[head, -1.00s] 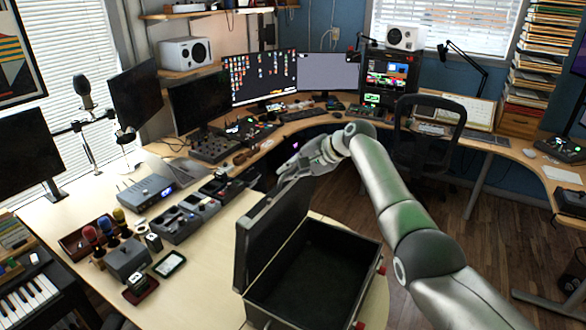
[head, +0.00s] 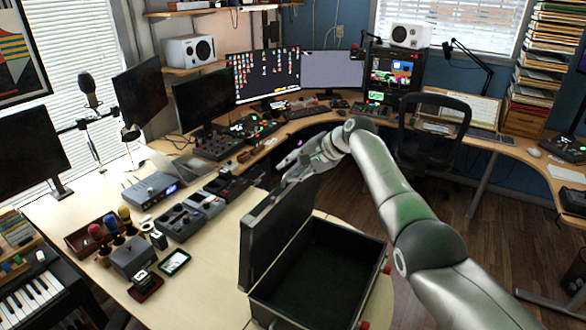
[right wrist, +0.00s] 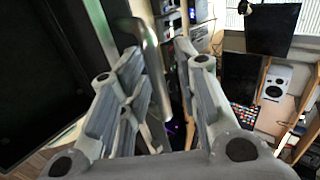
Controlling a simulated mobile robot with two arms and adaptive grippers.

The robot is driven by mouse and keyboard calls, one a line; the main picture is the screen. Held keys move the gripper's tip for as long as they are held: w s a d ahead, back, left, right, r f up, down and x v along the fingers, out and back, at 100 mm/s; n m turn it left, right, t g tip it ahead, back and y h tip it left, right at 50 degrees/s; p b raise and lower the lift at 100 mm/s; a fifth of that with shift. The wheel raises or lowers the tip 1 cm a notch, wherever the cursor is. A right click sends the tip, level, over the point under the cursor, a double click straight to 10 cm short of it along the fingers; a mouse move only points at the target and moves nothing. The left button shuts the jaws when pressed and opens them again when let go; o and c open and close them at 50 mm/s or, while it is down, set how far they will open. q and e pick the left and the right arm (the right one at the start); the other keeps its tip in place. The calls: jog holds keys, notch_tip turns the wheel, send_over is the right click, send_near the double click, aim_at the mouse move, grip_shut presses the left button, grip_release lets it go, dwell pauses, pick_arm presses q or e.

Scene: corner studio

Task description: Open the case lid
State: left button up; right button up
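The black case (head: 372,243) sits on the light table with its dark, empty inside showing. Its lid (head: 268,236) stands up, roughly upright, on the left side of the case body. My right gripper (head: 292,165) is at the far upper corner of the lid. In the right wrist view, the two fingers of my right gripper (right wrist: 160,100) are spread apart. The lid's metal edge (right wrist: 153,72) shows between them, nearer the left finger, and the dark lid inside (right wrist: 35,75) fills the left. Contact cannot be told. My left gripper is out of view.
Left of the lid, the table holds a grey audio box (head: 151,188), several small devices (head: 180,222) and a small framed screen (head: 174,263). Monitors (head: 264,75) stand at the back. A dark office chair (head: 432,135) is behind my right arm. Open floor lies to the right.

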jog(key=shift+f, duration=0.15)
jog(key=shift+s+d+r, duration=0.2)
jog(key=shift+d+r, duration=0.25)
jog(key=shift+r, duration=0.05)
jog(key=v, duration=1)
jog(key=shift+s+d+r, duration=0.2)
jog(key=shift+s+r, duration=0.05)
jog(key=shift+r, duration=0.05)
